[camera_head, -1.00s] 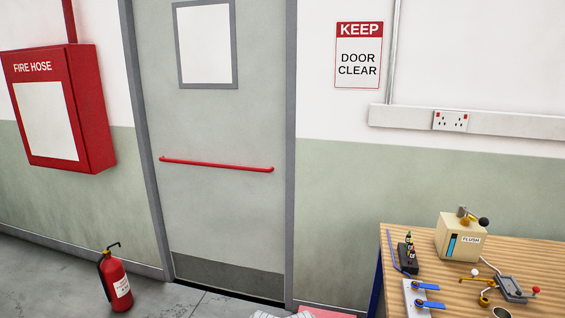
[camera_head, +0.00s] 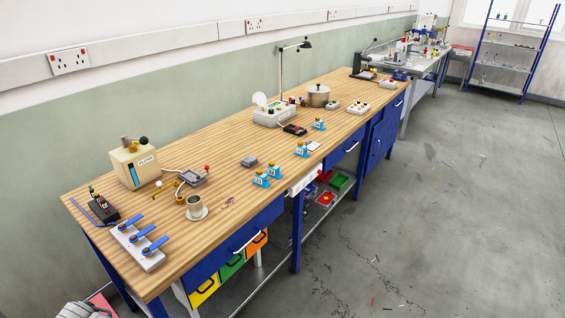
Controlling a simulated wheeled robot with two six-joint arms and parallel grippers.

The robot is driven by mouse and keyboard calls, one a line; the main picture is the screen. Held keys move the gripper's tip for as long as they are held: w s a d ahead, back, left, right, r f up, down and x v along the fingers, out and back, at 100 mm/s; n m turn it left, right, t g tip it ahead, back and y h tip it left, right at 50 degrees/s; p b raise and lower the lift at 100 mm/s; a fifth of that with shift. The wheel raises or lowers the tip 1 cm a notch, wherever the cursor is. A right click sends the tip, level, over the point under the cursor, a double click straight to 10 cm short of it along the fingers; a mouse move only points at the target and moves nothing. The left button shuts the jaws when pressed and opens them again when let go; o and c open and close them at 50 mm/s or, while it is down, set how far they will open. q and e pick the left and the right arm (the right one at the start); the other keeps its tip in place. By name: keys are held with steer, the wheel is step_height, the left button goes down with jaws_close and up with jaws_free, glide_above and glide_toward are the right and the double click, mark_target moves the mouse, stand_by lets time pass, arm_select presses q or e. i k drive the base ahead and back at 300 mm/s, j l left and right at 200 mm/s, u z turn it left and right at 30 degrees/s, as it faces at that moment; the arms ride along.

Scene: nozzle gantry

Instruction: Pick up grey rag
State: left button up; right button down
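I cannot make out a grey rag in this view. A rounded grey-white thing (camera_head: 84,310) is cut off by the bottom edge at the lower left, beside a red-pink flat thing (camera_head: 103,303); I cannot tell what it is. A small grey item (camera_head: 249,161) lies on the wooden workbench (camera_head: 225,150), too small to identify surely. Neither of my grippers is in view.
The bench holds a beige FLUSH box (camera_head: 135,163), a blue-levered valve block (camera_head: 137,246), a cup on a saucer (camera_head: 196,208), a lamp (camera_head: 282,70) and a pot (camera_head: 318,95). A blue shelf rack (camera_head: 512,45) stands far right. The grey floor (camera_head: 440,190) is mostly clear.

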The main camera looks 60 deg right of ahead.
mark_target(250, 161)
steer(key=z, duration=1.65)
